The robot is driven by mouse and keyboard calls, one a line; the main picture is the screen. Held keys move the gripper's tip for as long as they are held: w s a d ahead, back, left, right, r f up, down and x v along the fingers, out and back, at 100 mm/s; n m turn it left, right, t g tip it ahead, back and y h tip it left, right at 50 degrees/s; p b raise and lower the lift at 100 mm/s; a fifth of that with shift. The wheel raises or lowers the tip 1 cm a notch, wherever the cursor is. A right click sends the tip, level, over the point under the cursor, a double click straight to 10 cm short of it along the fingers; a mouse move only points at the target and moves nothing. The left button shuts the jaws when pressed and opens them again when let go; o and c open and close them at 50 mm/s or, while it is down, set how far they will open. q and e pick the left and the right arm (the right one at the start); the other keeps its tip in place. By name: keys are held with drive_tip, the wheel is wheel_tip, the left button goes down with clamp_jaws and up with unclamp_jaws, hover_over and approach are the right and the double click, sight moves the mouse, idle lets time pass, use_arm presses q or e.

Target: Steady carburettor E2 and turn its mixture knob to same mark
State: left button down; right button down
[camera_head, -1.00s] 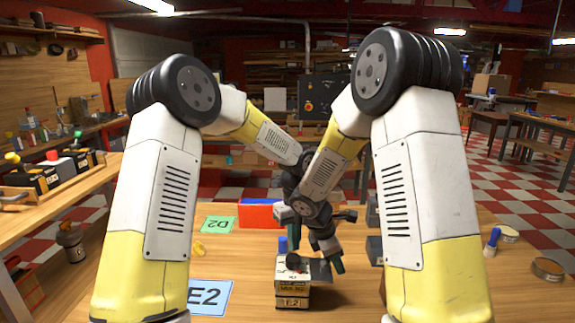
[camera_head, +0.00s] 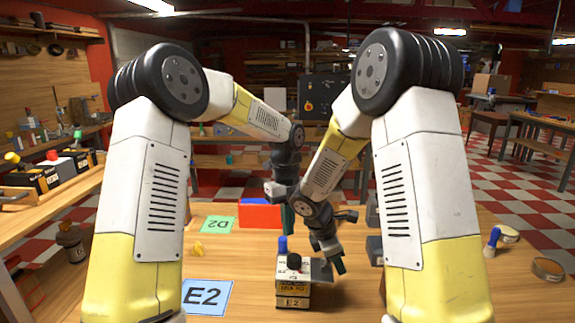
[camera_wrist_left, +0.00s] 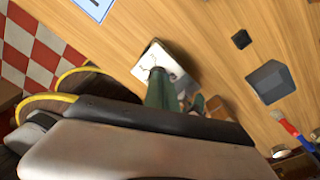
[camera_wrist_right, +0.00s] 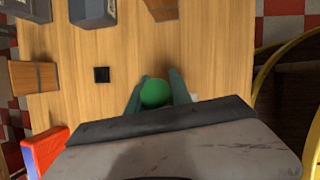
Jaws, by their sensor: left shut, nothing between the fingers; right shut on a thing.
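Carburettor E2 (camera_head: 293,302), a small box with a cream and black front and a black knob (camera_head: 294,261) on top, stands upright on the table. The E2 marks are too small to read. My left gripper (camera_head: 288,218) is shut and empty, above and behind the box; in the left wrist view its green fingers (camera_wrist_left: 160,92) overlap the box's pale top (camera_wrist_left: 165,56). My right gripper (camera_head: 336,265) points down just right of the box. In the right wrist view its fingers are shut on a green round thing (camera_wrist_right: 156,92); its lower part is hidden.
A blue E2 card (camera_head: 206,297) lies left of the box. A green D2 card (camera_head: 218,224) and a red bin (camera_head: 260,216) are farther back. My arms hide much of the table.

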sight(294, 262)
use_arm(q)
drive_tip(key=shift+g+h, duration=0.5)
drive_tip(key=shift+g, duration=0.2)
drive_tip(key=shift+s+a+f, duration=0.1)
drive_tip(key=shift+a+f, duration=0.15)
drive_tip(key=shift+f, duration=0.8)
drive_tip(key=shift+s+a+f, duration=0.1)
drive_tip(key=shift+a+f, duration=0.15)
drive_tip(key=shift+f, duration=0.8)
drive_tip(key=shift+s+a+f, duration=0.1)
drive_tip(key=shift+a+f, duration=0.15)
drive_tip(key=shift+f, duration=0.8)
drive_tip(key=shift+s+d, duration=0.2)
drive_tip(key=shift+d, duration=0.05)
drive_tip(key=shift+w+d, duration=0.45)
drive_tip(key=shift+d, duration=0.2)
drive_tip(key=shift+w+d, duration=0.1)
drive_tip(key=shift+d, duration=0.55)
